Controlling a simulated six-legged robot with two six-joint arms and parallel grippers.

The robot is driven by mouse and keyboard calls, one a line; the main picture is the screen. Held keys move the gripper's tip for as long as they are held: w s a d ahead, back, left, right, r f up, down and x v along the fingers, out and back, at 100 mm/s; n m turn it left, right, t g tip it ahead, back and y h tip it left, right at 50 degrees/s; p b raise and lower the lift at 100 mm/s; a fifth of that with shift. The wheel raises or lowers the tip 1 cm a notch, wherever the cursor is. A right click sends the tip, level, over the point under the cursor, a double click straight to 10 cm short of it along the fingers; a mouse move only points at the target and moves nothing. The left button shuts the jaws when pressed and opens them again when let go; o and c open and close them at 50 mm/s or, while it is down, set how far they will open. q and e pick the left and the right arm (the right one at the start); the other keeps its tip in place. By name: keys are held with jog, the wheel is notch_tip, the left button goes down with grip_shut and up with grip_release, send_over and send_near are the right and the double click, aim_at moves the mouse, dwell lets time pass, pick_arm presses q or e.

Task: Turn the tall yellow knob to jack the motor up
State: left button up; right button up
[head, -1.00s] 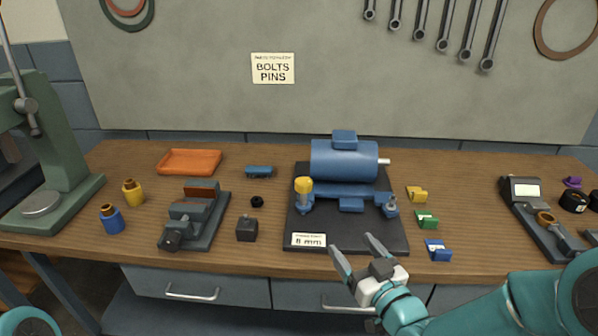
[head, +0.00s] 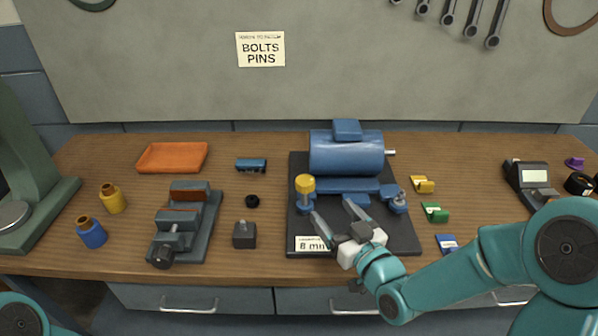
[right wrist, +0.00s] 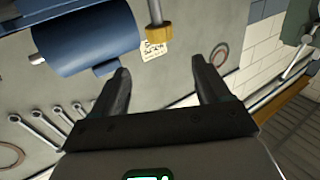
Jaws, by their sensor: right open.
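The tall yellow knob (head: 305,184) stands upright on a blue foot at the left front of the motor's base, on a black mat (head: 404,232). The blue motor (head: 346,152) sits on the mat behind it. My right gripper (head: 332,207) is open and empty over the front of the mat, to the right of and in front of the knob, not touching it. In the right wrist view the yellow knob (right wrist: 160,34) is beyond the open fingers (right wrist: 160,80), with the motor (right wrist: 90,38) at the left. My left gripper is out of sight.
A label reading 8 mm (head: 312,244) lies at the mat's front. A grey vise (head: 186,225) and a dark block (head: 244,235) stand to the left. Yellow, green and blue small blocks (head: 434,212) lie right of the mat. An orange tray (head: 172,157) is at the back left.

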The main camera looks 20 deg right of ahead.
aim_at(302, 176)
jog(key=w+a+p, duration=0.1)
jog(key=w, duration=0.3)
jog(key=w+a+p, duration=0.1)
jog(key=w, duration=0.4)
jog(key=w+a+p, duration=0.1)
jog(key=w, duration=0.3)
jog(key=shift+w+f+p, duration=0.1)
jog(key=shift+w+p, duration=0.2)
jog(key=shift+w, duration=0.5)
jog(key=shift+w, duration=0.1)
jog(key=c, duration=0.9)
